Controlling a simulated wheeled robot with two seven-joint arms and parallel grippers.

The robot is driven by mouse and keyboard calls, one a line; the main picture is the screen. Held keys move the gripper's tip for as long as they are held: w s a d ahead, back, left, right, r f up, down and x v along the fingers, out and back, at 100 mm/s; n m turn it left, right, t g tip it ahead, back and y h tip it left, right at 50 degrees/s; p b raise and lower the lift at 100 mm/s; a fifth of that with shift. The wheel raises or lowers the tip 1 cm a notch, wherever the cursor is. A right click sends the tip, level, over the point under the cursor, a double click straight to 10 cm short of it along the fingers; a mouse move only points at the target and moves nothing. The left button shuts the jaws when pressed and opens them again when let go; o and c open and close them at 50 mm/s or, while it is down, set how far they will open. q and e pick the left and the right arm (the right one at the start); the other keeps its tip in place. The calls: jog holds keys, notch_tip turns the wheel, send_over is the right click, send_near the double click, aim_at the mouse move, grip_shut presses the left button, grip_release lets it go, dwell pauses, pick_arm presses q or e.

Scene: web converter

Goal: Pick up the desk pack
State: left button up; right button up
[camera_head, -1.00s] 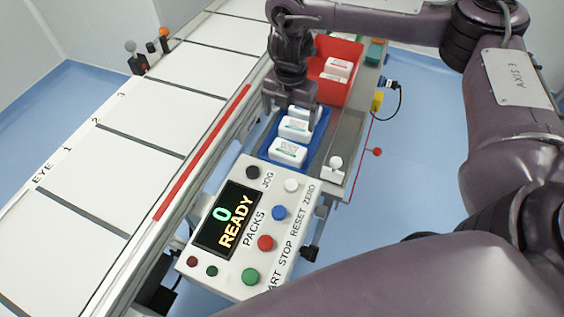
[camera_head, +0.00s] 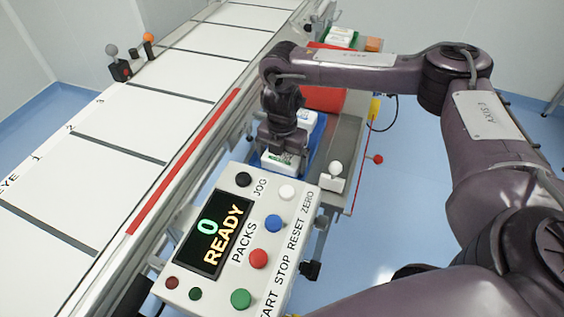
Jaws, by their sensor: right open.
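White packs with printed labels sit in a blue tray (camera_head: 314,154) beside the control panel. The nearest white pack (camera_head: 282,162) shows its front end just below my right gripper (camera_head: 284,148). The gripper points down, open, over this pack, and its body hides the pack's top. I cannot tell whether the fingers touch the pack. Another white pack (camera_head: 308,119) shows behind the gripper, partly covered. Which of them is the desk pack I cannot tell. My left gripper is out of view.
The control panel (camera_head: 228,272) with buttons and a display reading "0 READY" stands close in front of the tray. The conveyor (camera_head: 120,150) runs along the left. A red bin (camera_head: 325,98) is behind the tray. A white knob (camera_head: 334,169) stands at the right.

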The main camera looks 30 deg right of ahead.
jog(key=shift+f, duration=0.3)
jog(key=c, duration=0.7)
jog(key=shift+r, duration=0.1)
